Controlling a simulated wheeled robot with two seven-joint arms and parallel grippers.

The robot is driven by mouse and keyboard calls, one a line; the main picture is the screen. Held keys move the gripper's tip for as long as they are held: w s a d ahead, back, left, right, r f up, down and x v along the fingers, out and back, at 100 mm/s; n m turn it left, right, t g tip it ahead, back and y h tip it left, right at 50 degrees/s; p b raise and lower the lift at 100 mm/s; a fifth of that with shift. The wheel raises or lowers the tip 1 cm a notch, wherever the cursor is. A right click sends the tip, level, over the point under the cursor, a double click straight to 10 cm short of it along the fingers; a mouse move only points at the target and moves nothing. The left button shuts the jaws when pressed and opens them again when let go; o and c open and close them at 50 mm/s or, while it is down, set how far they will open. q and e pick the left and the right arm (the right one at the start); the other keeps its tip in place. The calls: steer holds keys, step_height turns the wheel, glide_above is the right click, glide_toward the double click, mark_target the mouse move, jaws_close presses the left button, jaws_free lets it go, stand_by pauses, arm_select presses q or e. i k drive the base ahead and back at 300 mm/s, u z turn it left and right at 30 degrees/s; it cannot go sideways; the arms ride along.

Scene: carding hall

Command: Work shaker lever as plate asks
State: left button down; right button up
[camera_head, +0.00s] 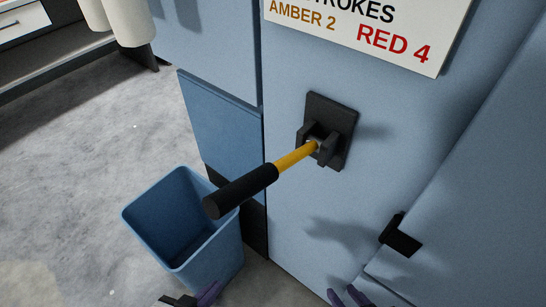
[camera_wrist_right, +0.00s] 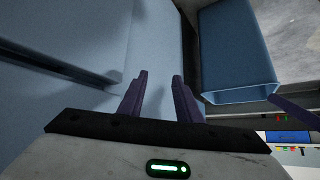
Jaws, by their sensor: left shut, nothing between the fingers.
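The shaker lever (camera_head: 245,188) has a yellow shaft and a black grip. It juts from a black bracket (camera_head: 330,130) on the blue machine panel, its grip towards the lower left. The white plate (camera_head: 370,25) above is cut off at the top; "AMBER 2" and "RED 4" are readable. My left gripper (camera_head: 212,292) is shut and empty at the bottom edge, below the lever grip and apart from it. My right gripper (camera_head: 346,296) is open and empty at the bottom edge; its parted purple fingers also show in the right wrist view (camera_wrist_right: 158,95).
A blue open bin (camera_head: 215,250) stands on the floor below and left of the lever; it also shows in the right wrist view (camera_wrist_right: 240,95). A black latch-like piece (camera_head: 400,238) sticks out from the panel at right. Grey floor is clear at left.

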mark_target(217, 204)
steer(key=z, duration=1.8)
steer(key=k, duration=0.7)
steer(key=u, duration=1.2)
